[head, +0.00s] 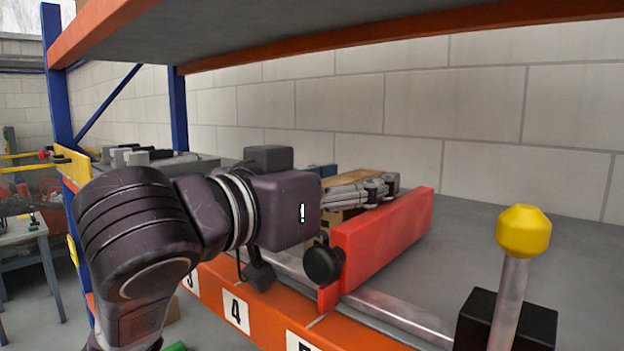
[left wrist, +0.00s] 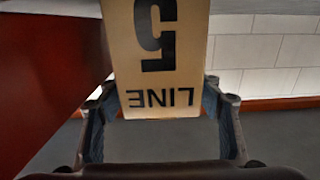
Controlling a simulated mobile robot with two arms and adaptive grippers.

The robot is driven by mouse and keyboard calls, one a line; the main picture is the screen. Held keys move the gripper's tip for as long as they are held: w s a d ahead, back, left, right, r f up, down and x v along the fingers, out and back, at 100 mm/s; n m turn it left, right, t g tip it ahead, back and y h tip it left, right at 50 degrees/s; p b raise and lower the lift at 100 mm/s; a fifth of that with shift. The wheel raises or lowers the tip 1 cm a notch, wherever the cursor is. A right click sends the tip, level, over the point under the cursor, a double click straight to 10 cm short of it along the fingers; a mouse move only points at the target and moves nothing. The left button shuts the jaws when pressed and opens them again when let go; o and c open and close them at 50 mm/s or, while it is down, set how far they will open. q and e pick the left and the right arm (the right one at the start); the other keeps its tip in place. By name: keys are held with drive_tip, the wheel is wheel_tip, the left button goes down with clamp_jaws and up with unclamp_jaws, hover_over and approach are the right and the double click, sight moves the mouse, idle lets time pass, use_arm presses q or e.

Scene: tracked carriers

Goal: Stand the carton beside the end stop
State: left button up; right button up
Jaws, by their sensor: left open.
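The carton (head: 350,179) is tan and stands on the shelf behind my left arm, mostly hidden by it in the head view. In the left wrist view its pale face (left wrist: 165,60) reads "LINE 5" upside down. My left gripper (head: 378,188) is open, its fingers (left wrist: 160,106) on either side of the carton's face; whether they touch it I cannot tell. The end stop (head: 385,240) is a red plate with a black knob, just in front of the gripper. It appears as a dark red surface (left wrist: 50,80) at the left wrist view's left. My right gripper is out of view.
A metal rail (head: 400,315) runs along the numbered orange shelf beam (head: 260,318). A yellow-knobbed lever (head: 523,232) on a black block stands at the right. An upper shelf (head: 290,30) hangs overhead. The grey deck is clear right of the end stop.

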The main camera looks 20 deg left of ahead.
use_arm(q)
drive_tip(key=b+v, duration=0.1)
drive_tip(key=v, duration=0.7)
drive_tip(key=b+v, duration=0.1)
drive_tip(key=v, duration=0.3)
drive_tip(key=shift+r+b, duration=0.3)
drive_tip(key=shift+b, duration=0.05)
